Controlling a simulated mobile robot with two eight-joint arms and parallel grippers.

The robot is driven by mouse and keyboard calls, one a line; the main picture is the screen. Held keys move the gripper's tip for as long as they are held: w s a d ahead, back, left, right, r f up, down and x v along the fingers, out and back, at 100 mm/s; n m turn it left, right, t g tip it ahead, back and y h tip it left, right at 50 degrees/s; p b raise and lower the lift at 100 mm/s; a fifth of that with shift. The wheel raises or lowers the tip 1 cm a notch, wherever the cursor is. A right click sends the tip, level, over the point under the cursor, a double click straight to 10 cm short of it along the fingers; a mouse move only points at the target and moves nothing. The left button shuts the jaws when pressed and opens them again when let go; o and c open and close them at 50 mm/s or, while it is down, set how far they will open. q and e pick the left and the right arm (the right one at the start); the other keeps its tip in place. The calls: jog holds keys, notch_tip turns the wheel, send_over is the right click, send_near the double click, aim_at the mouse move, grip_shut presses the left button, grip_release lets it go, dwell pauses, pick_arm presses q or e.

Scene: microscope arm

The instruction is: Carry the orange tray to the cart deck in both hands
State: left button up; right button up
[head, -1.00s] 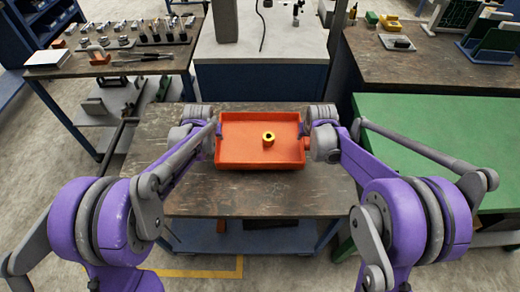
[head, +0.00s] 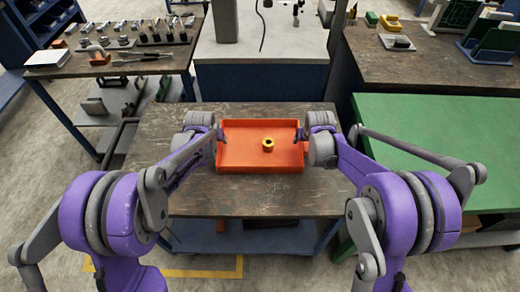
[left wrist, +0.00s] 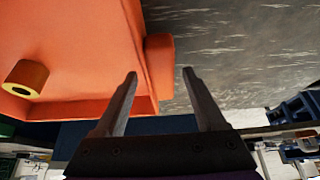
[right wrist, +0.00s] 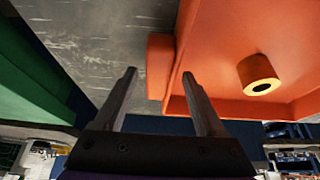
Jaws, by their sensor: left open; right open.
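The orange tray (head: 240,165) appears to lie flat on a worn brown tabletop (head: 260,200) with a blue frame; I cannot tell whether this is the cart deck. A yellow ring-shaped part (head: 268,145) stands inside the tray. My left gripper (head: 222,137) is at the tray's left side and my right gripper (head: 303,135) at its right side. Both are open. In the left wrist view the fingers (left wrist: 159,72) straddle the line of an orange handle block (left wrist: 160,55). In the right wrist view the fingers (right wrist: 160,72) do likewise with the other handle (right wrist: 159,62).
Behind stands a blue cabinet with a pale top (head: 265,45). A green-topped table (head: 440,140) is close on the right. A bench with tools (head: 110,65) is at the back left. The tabletop in front of the tray is clear.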

pick_arm(q)
jog(key=v, duration=1.2)
pick_arm(e)
jog(key=v, duration=1.2)
pick_arm(q)
jog(key=s+f, duration=0.1)
jog(key=s, duration=1.3)
jog(key=s+a+f, duration=0.1)
jog(key=s, duration=1.3)
jog(key=shift+a+f, duration=0.3)
pick_arm(e)
jog(key=s+f, duration=0.1)
jog(key=s, duration=1.3)
jog(key=s+d+f, duration=0.1)
jog(key=s, duration=1.3)
jog(key=shift+d+f, duration=0.3)
